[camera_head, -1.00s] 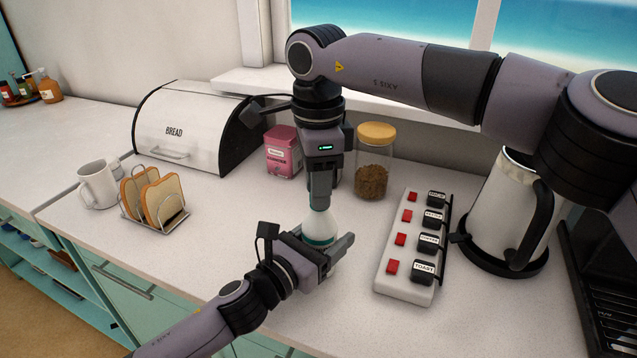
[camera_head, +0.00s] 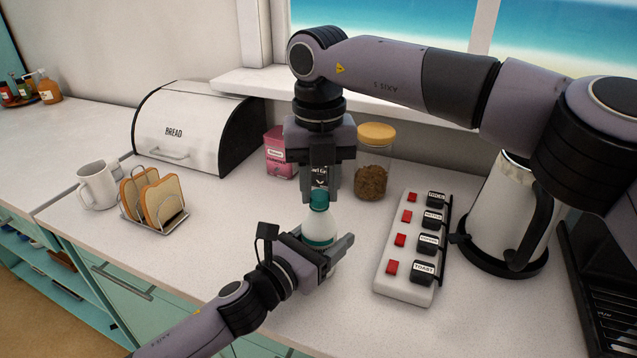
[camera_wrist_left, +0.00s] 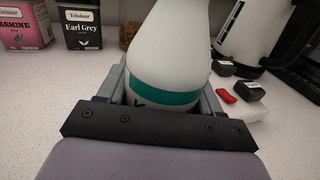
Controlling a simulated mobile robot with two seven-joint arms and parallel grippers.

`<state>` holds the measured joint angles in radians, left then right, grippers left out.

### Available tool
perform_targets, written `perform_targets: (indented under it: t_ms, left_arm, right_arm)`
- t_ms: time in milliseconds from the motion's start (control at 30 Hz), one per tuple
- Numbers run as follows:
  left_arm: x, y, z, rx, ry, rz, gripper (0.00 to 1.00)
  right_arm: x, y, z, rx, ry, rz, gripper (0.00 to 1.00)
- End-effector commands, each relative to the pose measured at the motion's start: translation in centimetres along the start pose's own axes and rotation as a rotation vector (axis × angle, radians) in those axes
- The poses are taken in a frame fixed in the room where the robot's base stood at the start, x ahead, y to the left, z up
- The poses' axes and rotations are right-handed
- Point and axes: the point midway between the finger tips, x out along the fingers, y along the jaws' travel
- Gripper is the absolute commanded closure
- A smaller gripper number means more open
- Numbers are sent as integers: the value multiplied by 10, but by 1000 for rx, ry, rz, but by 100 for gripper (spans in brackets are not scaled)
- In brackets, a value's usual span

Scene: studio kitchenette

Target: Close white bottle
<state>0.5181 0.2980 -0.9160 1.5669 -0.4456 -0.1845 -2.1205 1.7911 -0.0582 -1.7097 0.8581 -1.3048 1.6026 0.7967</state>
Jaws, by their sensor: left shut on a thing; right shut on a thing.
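The white bottle (camera_head: 320,228) stands upright on the counter, with a teal band and a teal cap (camera_head: 319,198) at its top. My left gripper (camera_head: 326,246) is shut around the bottle's lower body from the front left. In the left wrist view the bottle (camera_wrist_left: 172,55) sits between the fingers, its top out of frame. My right gripper (camera_head: 319,193) comes down from above and is shut on the teal cap, one finger on each side. Whether the cap is fully seated cannot be told.
A black Earl Grey tin (camera_wrist_left: 81,28) and a pink tin (camera_head: 280,155) stand behind. A glass jar (camera_head: 372,178) is at back right, a switch panel (camera_head: 388,285) and kettle (camera_head: 495,215) further right. A toast rack (camera_head: 170,222) is left. The front counter is clear.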

Motion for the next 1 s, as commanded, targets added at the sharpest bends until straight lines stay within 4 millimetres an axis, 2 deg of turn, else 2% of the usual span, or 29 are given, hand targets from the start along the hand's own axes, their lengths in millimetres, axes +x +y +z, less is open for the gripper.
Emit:
perform_targets:
  t_ms: [1000]
  left_arm:
    - [0,1,-1,-1,3,2,100]
  right_arm:
    - [0,-2,-3,1669,0,3,96]
